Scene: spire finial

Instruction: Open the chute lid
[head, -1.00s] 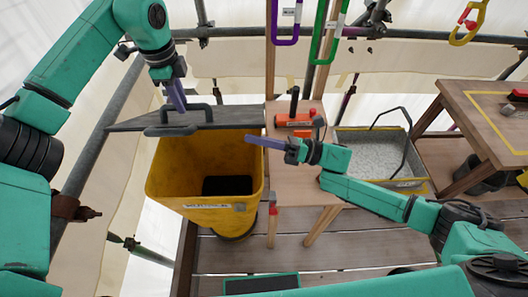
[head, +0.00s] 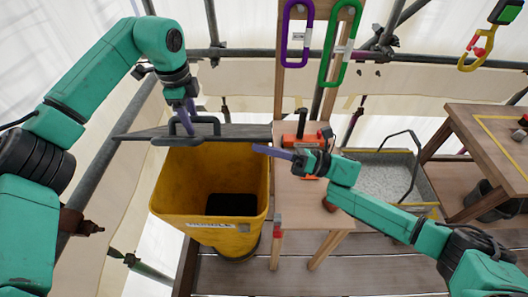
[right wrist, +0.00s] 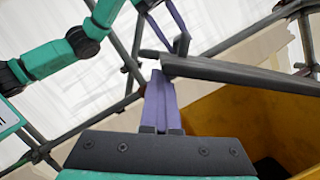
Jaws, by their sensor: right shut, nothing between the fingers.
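The chute lid (head: 240,131) is a dark grey panel seen nearly edge-on, raised over the back of the yellow chute (head: 165,195). The chute's mouth shows open below it. The lid's grey bar handle (head: 205,141) is on the near left. My left gripper (head: 187,122) reaches down to this handle, its purple fingers at the loop; their gap is hidden. My right gripper (head: 262,150) is shut and empty, its fingertips pointing left near the lid's right end. In the right wrist view, its fingers (right wrist: 158,82) lie just below the lid's edge (right wrist: 235,73).
A wooden stand (head: 295,207) with orange tools is right of the chute. A grey tray (head: 385,175) and a wooden table (head: 470,125) stand farther right. Purple (head: 285,38) and green (head: 325,65) carabiners hang above. Scaffold pipes run behind and left.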

